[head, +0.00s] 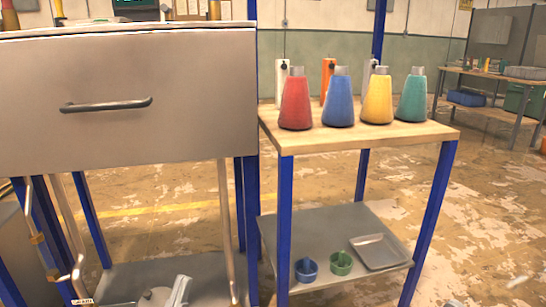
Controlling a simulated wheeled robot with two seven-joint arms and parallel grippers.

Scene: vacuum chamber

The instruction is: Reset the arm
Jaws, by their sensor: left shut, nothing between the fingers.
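My left gripper (181,283) shows at the bottom edge, left of centre, in front of the lower shelf under the chamber. Its light grey fingers point up and are shut with nothing between them. Most of that arm is below the picture. My right gripper is not in view. The large beige chamber (150,65) with a dark bar handle (106,104) stands above and beyond the left gripper, apart from it.
A wooden-topped cart (355,139) on the right bears red (296,103), blue (338,101), yellow (377,102) and green (412,100) flasks. Its lower shelf holds two small bowls and a grey tray (380,251). Blue posts frame the chamber. Floor at right is open.

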